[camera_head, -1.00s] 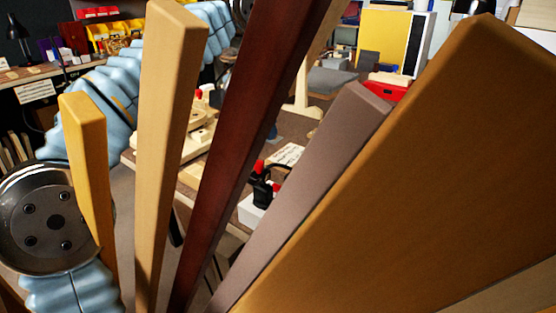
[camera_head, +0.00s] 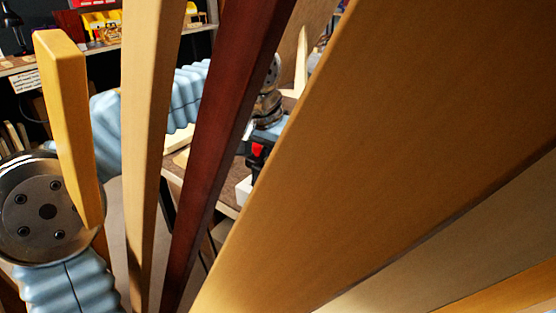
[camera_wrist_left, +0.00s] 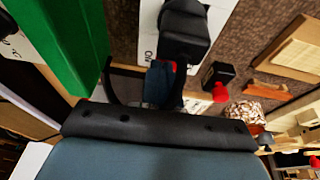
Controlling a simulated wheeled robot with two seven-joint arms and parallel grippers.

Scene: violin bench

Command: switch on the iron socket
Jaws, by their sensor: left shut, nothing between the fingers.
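In the head view my left arm reaches in from the left, and my left gripper (camera_head: 256,142) is partly hidden behind wooden boards, close above a white socket block (camera_head: 243,190). A red part (camera_head: 258,150) shows beside the gripper. I cannot tell whether the fingers touch a switch, nor which socket is the iron's. My right gripper is not in view.
Tall wooden boards, yellow (camera_head: 66,110), pale (camera_head: 150,120), dark red (camera_head: 228,120) and a broad brown one (camera_head: 370,130), block much of the head view. In the wrist view a green piece (camera_wrist_left: 65,40) is close at left; a red-topped black item (camera_wrist_left: 220,90) is at right.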

